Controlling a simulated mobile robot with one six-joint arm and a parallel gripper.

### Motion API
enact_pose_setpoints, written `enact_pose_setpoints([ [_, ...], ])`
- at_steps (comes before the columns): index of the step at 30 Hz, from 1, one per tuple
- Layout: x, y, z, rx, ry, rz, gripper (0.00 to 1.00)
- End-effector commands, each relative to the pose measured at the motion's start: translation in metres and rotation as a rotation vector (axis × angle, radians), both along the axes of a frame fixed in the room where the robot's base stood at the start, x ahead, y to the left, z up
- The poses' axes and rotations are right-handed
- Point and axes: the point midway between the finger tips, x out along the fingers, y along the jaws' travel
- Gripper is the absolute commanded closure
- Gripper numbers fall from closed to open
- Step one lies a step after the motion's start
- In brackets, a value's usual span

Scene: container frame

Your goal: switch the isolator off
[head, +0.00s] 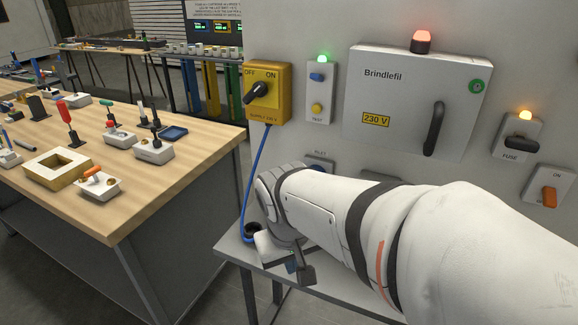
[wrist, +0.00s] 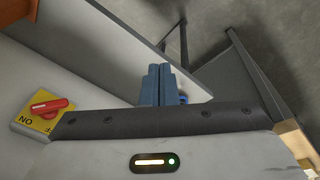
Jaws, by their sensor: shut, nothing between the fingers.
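A yellow switch box (head: 268,107) marked OFF and ON hangs on the grey panel in the head view. Its black knob (head: 257,93) lies slanted, its upper end toward the ON side. In the wrist view a red handle (wrist: 50,106) sits on a yellow plate (wrist: 35,123) at the left edge; its lettering appears upside down. I cannot tell from the labels which of these is the isolator. My gripper's blue fingers (wrist: 160,84) are shut and empty, apart from both switches. In the head view my arm reaches down below the yellow box, low over the shelf.
A blue cable (head: 256,175) hangs from the yellow box to the grey shelf (head: 237,247). A Brindlefil cabinet (head: 390,100), button box (head: 320,92), fuse switch (head: 521,142) and orange switch (head: 548,196) are on the panel. A workbench (head: 190,120) stands at left.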

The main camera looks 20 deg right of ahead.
Motion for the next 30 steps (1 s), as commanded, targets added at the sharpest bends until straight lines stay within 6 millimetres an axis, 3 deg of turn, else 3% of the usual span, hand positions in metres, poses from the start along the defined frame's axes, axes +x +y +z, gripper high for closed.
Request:
enact_pose_setpoints([
  [6,0.042,-0.069,0.007,-0.351,0.089,-0.248,1.00],
  [12,0.099,-0.119,0.019,-0.671,-0.027,-0.404,1.00],
  [19,0.143,-0.139,0.026,-0.831,-0.187,-0.458,1.00],
  [30,0.149,-0.141,0.026,-0.849,-0.216,-0.468,1.00],
])
